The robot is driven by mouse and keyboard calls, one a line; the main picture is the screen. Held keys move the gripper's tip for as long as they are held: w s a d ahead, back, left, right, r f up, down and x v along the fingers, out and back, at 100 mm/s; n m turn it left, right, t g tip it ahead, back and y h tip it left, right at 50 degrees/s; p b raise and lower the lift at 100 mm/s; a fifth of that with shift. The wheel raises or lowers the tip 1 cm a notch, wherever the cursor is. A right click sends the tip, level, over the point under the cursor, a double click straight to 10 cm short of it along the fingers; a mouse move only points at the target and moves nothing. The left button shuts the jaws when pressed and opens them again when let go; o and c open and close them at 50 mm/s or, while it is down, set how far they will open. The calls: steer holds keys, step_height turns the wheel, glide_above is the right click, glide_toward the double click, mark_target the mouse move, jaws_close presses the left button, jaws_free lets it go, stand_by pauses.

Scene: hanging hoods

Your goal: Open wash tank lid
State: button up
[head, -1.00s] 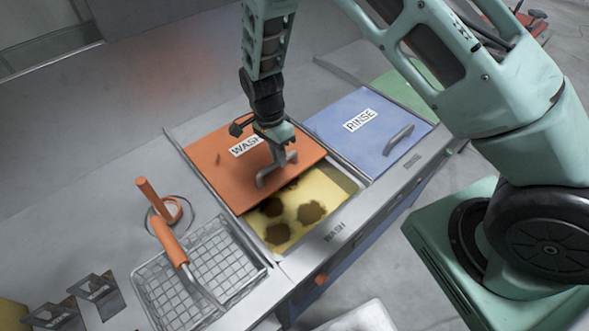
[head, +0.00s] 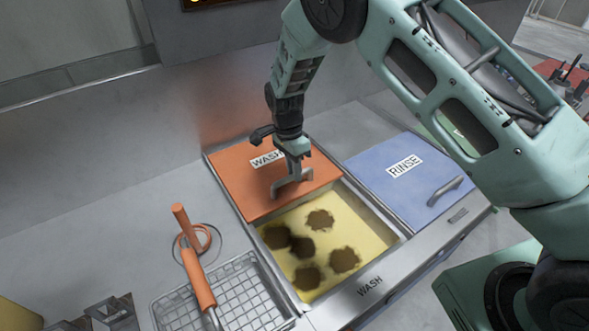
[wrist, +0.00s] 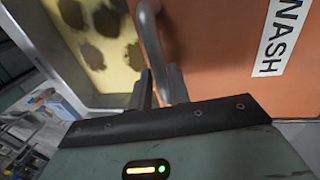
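The orange wash tank lid (head: 240,180), labelled WASH, sits slid back and covers only the rear part of the wash tank (head: 386,243). Yellow liquid (head: 318,212) with several brown patches shows in the open front part. My gripper (head: 293,174) is at the lid's grey handle (head: 282,190), near the lid's front edge. In the wrist view, the handle (wrist: 150,40) runs down between the two fingers of my gripper (wrist: 160,88), which are closed around it. The lid (wrist: 215,55) fills the right of that view, with the open tank at the left.
The blue rinse lid (head: 385,190) with its own handle lies shut to the right. A wire basket (head: 232,300) with an orange handle stands to the left. A grey wall with a dark panel (head: 240,30) rises behind the tanks.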

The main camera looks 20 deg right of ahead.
steer(key=o, duration=0.3)
steer(key=w+r+b, duration=0.1)
steer(key=r, duration=0.4)
steer(key=w+r+b, duration=0.1)
steer(key=r, duration=0.5)
steer(key=w+a+r+b, duration=0.1)
steer(key=r+b, duration=0.1)
steer(key=r, duration=0.4)
steer(key=s+a+r+n+t+y, duration=0.1)
steer(key=s+a+r+n, duration=0.1)
steer(key=s+n, duration=0.85)
steer(key=s+a+r+n+y, duration=0.15)
steer(key=s+n, duration=0.45)
steer(key=s, duration=1)
steer(key=s+d+n, duration=0.1)
steer(key=s+n, duration=0.1)
steer(key=s, duration=0.1)
steer(key=s+d+f+n+h, duration=0.1)
steer(key=s, duration=0.2)
steer(key=s+d+f+n+t, duration=0.1)
steer(key=s+n, duration=0.1)
steer(key=s, duration=0.1)
steer(key=shift+d+n, duration=0.35)
steer(key=shift+d, duration=0.05)
